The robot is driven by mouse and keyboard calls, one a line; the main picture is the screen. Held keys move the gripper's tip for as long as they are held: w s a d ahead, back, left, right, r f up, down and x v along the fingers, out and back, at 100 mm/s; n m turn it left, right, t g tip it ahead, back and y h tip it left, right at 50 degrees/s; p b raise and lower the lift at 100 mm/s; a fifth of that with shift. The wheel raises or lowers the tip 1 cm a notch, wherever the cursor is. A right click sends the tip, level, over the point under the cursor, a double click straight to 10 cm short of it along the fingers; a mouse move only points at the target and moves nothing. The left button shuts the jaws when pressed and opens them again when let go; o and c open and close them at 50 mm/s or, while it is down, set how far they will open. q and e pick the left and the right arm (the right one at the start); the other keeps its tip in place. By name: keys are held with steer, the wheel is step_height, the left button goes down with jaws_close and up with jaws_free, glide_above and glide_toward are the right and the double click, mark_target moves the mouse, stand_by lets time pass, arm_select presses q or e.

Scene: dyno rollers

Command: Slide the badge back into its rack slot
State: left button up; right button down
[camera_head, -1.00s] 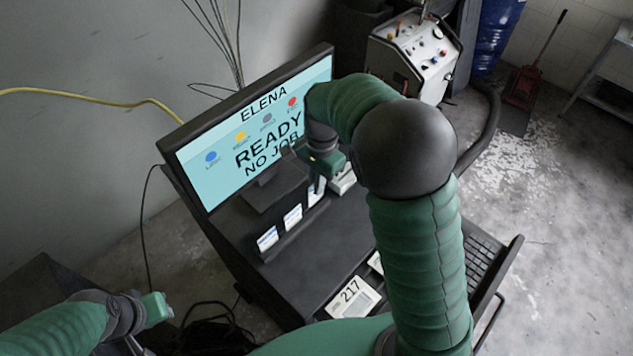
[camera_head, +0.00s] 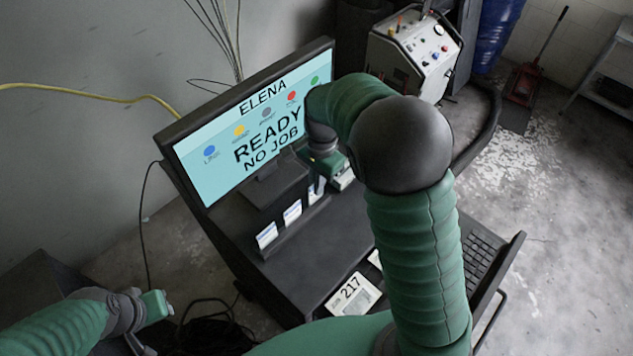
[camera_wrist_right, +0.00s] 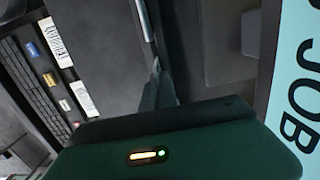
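The black rack (camera_head: 282,238) on the console's dark top holds white and blue badges in a row. The near badge (camera_head: 267,235) and the middle badge (camera_head: 292,213) stand upright and clear of my grippers. A third badge (camera_head: 314,192) stands at the far end, right beside my right gripper (camera_head: 321,186). In the right wrist view the right fingers (camera_wrist_right: 157,72) are close together by a thin pale edge, perhaps a badge seen edge-on. Whether they grip it is unclear. My left gripper (camera_head: 166,307) is at the lower left, away from the rack, its fingers barely visible.
The monitor (camera_head: 250,140) reads "ELENA, READY, NO JOB" and stands close behind the rack. A card marked 217 (camera_head: 352,296) lies at the front by the keyboard (camera_head: 480,262). A control box (camera_head: 425,55) stands behind. The console top left of the card is clear.

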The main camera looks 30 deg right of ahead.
steer(key=shift+f+b, duration=0.3)
steer(key=shift+f, duration=0.35)
steer(key=c, duration=1.6)
jaws_free()
steer(key=shift+r, duration=0.1)
steer(key=r+b, duration=0.1)
steer(key=r, duration=0.4)
steer(key=r+b, duration=0.1)
steer(key=r, duration=0.5)
steer(key=d+r, duration=0.1)
steer(key=r, duration=0.4)
steer(key=shift+w+d+r+b, duration=0.1)
steer(key=shift+w+r+b, duration=0.15)
steer(key=shift+r+b, duration=0.15)
steer(key=shift+f, duration=0.15)
